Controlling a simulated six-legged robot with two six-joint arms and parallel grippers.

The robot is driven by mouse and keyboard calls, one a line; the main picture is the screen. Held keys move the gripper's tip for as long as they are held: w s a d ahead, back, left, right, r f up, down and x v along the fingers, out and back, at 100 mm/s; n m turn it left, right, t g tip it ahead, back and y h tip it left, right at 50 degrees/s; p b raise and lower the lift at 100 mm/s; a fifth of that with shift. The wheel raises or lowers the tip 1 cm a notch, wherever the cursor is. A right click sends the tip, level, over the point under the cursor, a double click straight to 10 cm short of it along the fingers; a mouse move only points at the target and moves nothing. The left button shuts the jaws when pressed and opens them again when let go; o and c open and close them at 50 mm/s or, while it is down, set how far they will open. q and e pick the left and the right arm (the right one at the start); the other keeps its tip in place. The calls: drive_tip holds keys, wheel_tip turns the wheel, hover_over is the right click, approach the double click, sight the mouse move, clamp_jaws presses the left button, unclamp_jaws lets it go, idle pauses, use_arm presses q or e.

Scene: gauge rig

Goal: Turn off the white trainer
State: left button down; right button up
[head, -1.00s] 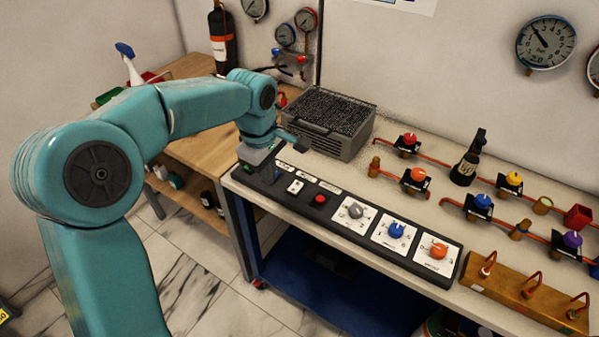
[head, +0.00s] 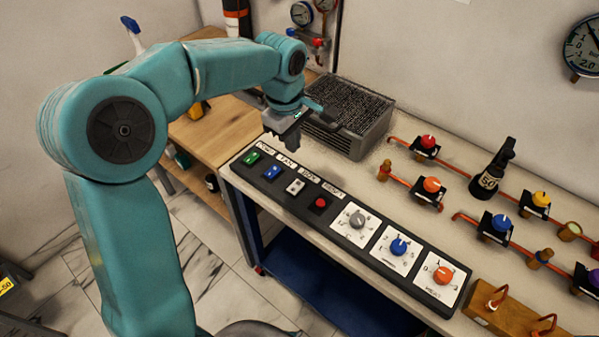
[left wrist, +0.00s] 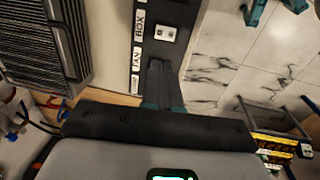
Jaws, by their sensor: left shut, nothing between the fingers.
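A white rocker switch (head: 295,187) sits on the black control panel (head: 330,222), between a blue rocker (head: 272,172) and a red button (head: 320,203). It also shows in the left wrist view (left wrist: 166,33). Which way it is tipped is too small to tell. A printed label stands behind it; I see no shoe-like trainer. My left gripper (head: 291,141) is shut and empty, pointing down above the back edge of the panel's left end, apart from the switches. In the left wrist view its dark fingers (left wrist: 156,75) show close to the panel. My right gripper is not in view.
A green rocker (head: 251,158) is at the panel's left end. Grey (head: 357,220), blue (head: 398,246) and orange (head: 442,275) dials fill its right part. A grey grille-topped box (head: 348,120) stands close behind my gripper. Valves and pipes line the bench to the right.

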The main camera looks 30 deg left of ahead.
sight(298, 183)
use_arm(q)
drive_tip(key=f, duration=0.4)
drive_tip(key=w+f+p, duration=0.1)
drive_tip(key=f, duration=0.8)
drive_tip(key=shift+w, duration=0.2)
drive_tip(key=shift+w+d+f, duration=0.1)
drive_tip(key=shift+w+f, duration=0.2)
drive_tip(key=shift+f, duration=0.3)
drive_tip(key=shift+s, duration=0.1)
drive_tip(key=shift+s+r, duration=0.1)
